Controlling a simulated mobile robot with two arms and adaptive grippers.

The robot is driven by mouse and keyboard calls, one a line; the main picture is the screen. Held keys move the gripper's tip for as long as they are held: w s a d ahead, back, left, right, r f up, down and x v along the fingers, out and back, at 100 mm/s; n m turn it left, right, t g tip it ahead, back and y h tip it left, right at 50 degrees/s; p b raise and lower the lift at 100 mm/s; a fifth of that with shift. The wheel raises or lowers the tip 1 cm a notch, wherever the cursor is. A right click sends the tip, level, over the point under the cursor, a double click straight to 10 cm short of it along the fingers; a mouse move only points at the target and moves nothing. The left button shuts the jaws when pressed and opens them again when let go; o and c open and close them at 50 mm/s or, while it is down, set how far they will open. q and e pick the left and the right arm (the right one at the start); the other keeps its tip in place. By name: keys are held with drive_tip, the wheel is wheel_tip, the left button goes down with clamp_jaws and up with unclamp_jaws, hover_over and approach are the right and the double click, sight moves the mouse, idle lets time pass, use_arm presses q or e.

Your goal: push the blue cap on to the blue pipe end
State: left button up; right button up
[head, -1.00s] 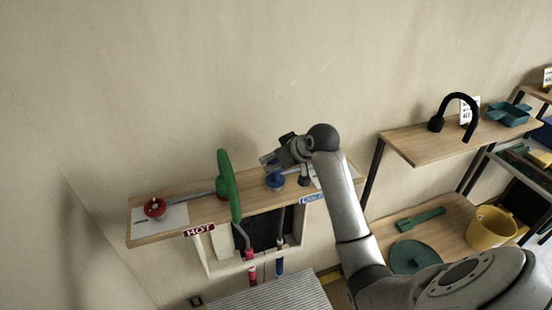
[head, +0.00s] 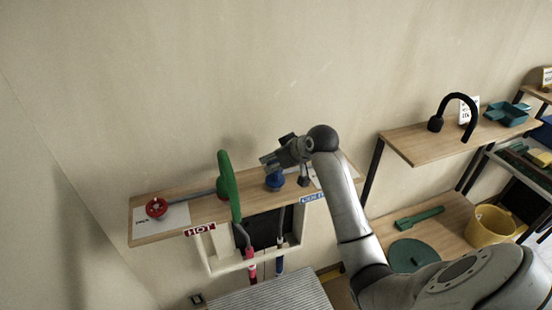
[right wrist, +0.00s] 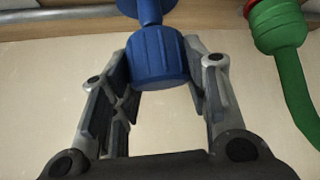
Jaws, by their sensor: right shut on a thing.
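The blue cap (head: 275,181) is at the middle of the wall shelf in the head view. It is ribbed and large in the right wrist view (right wrist: 157,60), between the two fingers. My right gripper (head: 272,163) is shut on it, and my arm comes down over it from the right. The blue pipe end (head: 280,264) shows below the shelf, under the dark opening in the wall. It stands upright and apart from the cap. My left gripper is not in view.
A green curved handle (head: 228,185) stands close left of the cap. A red pipe end (head: 251,270) is beside the blue one. A ribbed grey surface (head: 275,297) is below.

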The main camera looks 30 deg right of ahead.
drive_tip(key=shift+f+b, duration=0.85)
drive_tip(key=shift+f, duration=1.35)
drive_tip(key=o, duration=1)
drive_tip(key=shift+r, duration=0.1)
drive_tip(key=v, duration=1.2)
